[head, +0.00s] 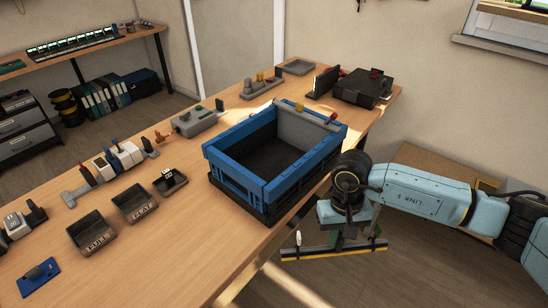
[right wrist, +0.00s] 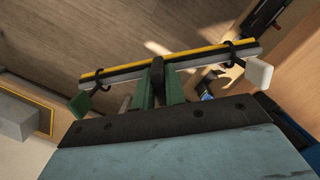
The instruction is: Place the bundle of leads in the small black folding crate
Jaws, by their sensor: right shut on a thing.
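My right gripper (head: 338,240) is beyond the table's right edge, to the right of and lower in the picture than the crate. It is shut on the bundle of leads (head: 310,256), a straight yellow, black and grey strip with dark ties. The folding crate (head: 237,181) stands open on the table. It has blue side walls, a grey far wall and a black inside and base. The inside looks empty. My left gripper is out of view.
Small dark trays (head: 92,233) and wiring devices (head: 118,158) line the table's left part. A grey tray (head: 296,67) and a dark box (head: 362,88) stand at the far end. Bare tabletop shows left of the crate. Open floor lies under the bundle.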

